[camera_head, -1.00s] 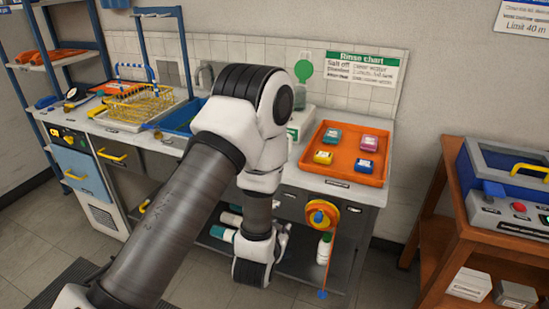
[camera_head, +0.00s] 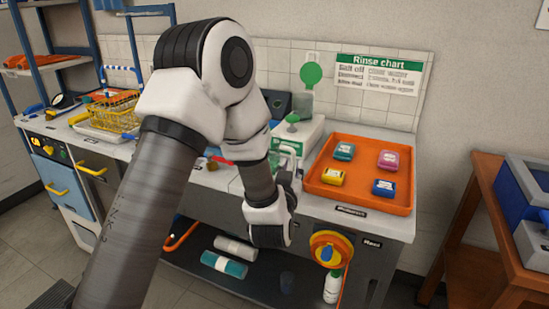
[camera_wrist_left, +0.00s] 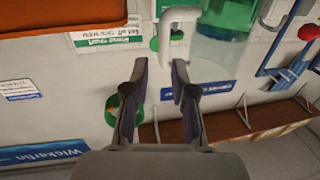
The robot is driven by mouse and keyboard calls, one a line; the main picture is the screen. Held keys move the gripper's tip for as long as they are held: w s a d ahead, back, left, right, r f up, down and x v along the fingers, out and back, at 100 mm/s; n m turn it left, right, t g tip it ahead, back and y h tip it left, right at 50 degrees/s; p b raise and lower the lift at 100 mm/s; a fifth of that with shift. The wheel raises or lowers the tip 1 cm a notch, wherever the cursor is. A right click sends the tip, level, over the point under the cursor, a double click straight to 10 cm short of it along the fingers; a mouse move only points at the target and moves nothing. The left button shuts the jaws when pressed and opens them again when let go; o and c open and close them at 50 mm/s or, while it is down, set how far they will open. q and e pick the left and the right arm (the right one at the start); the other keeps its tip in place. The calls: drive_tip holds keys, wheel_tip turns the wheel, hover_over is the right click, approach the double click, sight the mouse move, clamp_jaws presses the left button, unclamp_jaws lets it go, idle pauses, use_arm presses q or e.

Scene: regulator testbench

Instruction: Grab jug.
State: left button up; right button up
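The jug (camera_wrist_left: 224,22) is a clear vessel with green in it, at the top of the left wrist view and cut off by the frame edge. Its pale handle (camera_wrist_left: 178,28) is on the side facing the middle of the picture. My left gripper (camera_wrist_left: 160,75) is open and empty; its two fingers point toward the handle, with a gap still between them and it. My right gripper is not in view.
An orange tray (camera_head: 328,188) with several small coloured blocks is on the counter to the right. A white device with a green knob (camera_head: 292,118) stands behind my arm. A yellow wire basket (camera_head: 112,112) is at left. A wooden table (camera_head: 485,215) stands at right.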

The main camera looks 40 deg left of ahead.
sight(293, 158)
use_arm(q)
drive_tip(key=x, duration=0.5)
drive_tip(key=shift+w+a+f+p, duration=0.15)
drive_tip(key=shift+w+a+p, duration=0.15)
drive_tip(key=shift+a, duration=0.15)
drive_tip(key=shift+s+d, duration=0.1)
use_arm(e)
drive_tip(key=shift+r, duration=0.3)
use_arm(q)
clamp_jaws()
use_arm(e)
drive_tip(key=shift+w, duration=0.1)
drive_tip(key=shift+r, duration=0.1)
